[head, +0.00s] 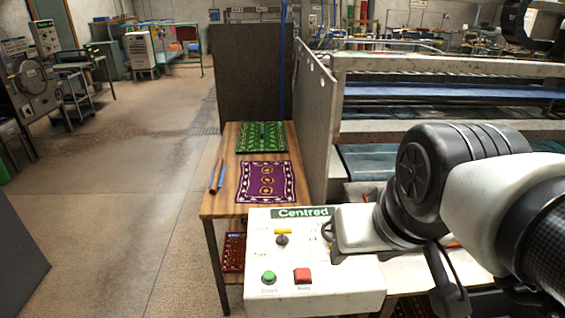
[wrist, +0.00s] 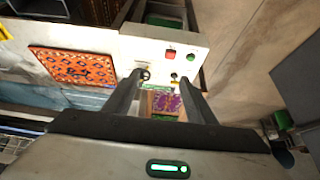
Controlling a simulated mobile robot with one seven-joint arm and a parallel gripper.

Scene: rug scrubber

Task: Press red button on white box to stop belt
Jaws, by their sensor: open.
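The white control box (head: 335,298) stands at the front centre of the head view, with a "Centred" label. The red button (head: 303,275) is on its face, right of a green button (head: 268,278). In the wrist view, the red button (wrist: 170,54) shows clear just beyond my fingertips, with the green button (wrist: 190,57) to its right. My gripper (wrist: 160,78) is open and empty, with its fingers apart over the box's face. In the head view, its grey body covers the box's upper right part, and the fingers cannot be made out.
A wooden table (head: 212,203) behind the box holds a green rug (head: 261,137), a purple rug (head: 266,182) and blue-handled tools. An orange rug (wrist: 72,66) lies beside the box in the wrist view. The belt machine (head: 430,130) stands at right.

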